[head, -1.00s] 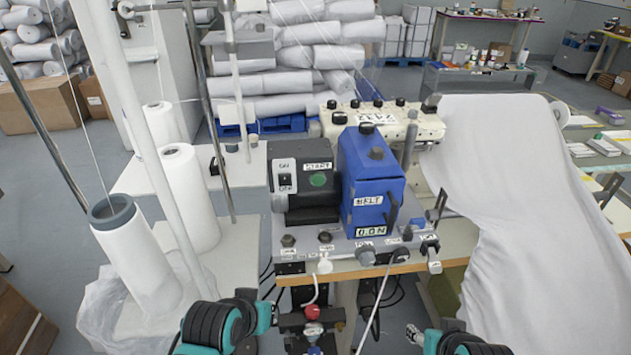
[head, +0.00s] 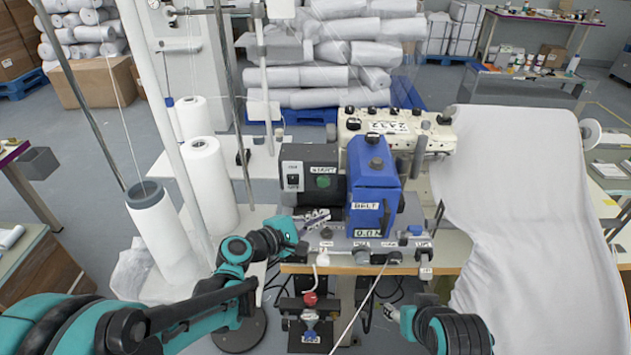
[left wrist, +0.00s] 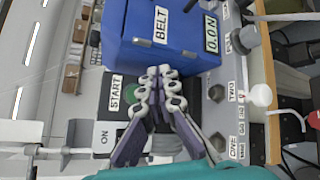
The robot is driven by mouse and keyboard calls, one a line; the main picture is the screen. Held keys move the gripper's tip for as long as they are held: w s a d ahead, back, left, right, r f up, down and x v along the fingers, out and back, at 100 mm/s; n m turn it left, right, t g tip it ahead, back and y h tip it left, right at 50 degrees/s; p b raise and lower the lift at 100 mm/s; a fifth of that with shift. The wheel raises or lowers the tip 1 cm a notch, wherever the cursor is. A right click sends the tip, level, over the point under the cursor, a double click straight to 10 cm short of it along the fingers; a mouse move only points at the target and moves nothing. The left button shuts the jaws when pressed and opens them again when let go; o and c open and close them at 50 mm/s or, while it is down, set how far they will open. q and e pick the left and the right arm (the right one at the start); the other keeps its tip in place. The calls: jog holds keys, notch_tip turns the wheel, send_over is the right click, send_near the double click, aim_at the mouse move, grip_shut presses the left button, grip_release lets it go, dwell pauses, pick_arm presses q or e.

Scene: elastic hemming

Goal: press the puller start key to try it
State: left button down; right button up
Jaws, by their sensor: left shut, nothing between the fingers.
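The puller's dark control box (head: 312,171) stands at the left of the machine head, with a START label and a round green start key (head: 323,181) on its front. In the left wrist view the green key (left wrist: 136,103) is partly hidden behind my fingers. My left gripper (head: 322,214) is shut and empty, in front of and slightly below the control box. In the left wrist view its fingertips (left wrist: 160,72) overlap the box and the blue BELT unit; I cannot tell whether they touch. My right gripper (head: 392,312) shows only partly at the bottom, below the table edge.
The blue BELT unit (head: 373,185) stands right beside the control box. Knobs line the machine plate's front edge. Tall white thread cones (head: 212,180) and poles stand at the left. White fabric (head: 520,200) drapes at the right.

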pick_arm(q)
jog(key=shift+w, duration=0.1)
dwell(0.3)
send_near(328, 185)
jog(key=shift+s+d+x, duration=0.15)
jog(key=shift+x, duration=0.75)
jog(key=shift+s+d+x, duration=0.1)
jog(key=shift+s+x, duration=0.05)
jog(key=shift+x, duration=0.75)
jog(key=shift+s+d+x, duration=0.15)
jog(key=shift+x, duration=0.75)
jog(key=shift+w+f, duration=0.15)
jog(key=shift+w+b, duration=0.3)
jog(key=shift+w, duration=0.45)
jog(key=shift+s, duration=0.85)
jog(key=shift+s, duration=0.15)
